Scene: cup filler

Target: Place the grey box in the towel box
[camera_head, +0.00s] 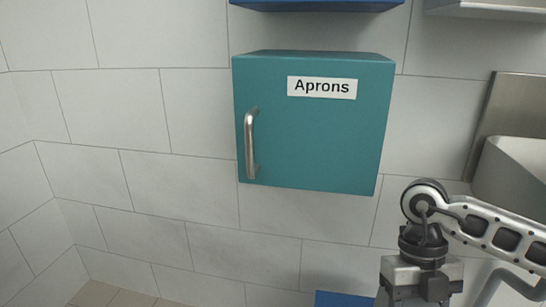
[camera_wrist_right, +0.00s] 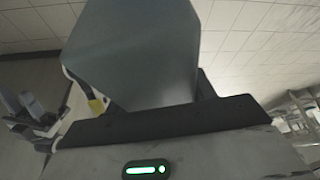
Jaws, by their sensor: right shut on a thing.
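A plain grey box (camera_wrist_right: 135,50) fills the upper middle of the right wrist view. My right gripper (camera_wrist_right: 160,112) is shut on it, with the dark gripper body below the box. In the head view my right arm comes in at the lower right, and its fingers and the box are out of the picture. No box labelled for towels shows in either view. My left gripper is not seen in the head view.
A teal wall cabinet (camera_head: 315,130) labelled "Aprons" has a metal handle (camera_head: 251,145) on its left side and is closed. Blue edges show above (camera_head: 315,4) and below (camera_head: 344,299) it. A metal basin (camera_head: 515,165) is at the right. The left wall is bare.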

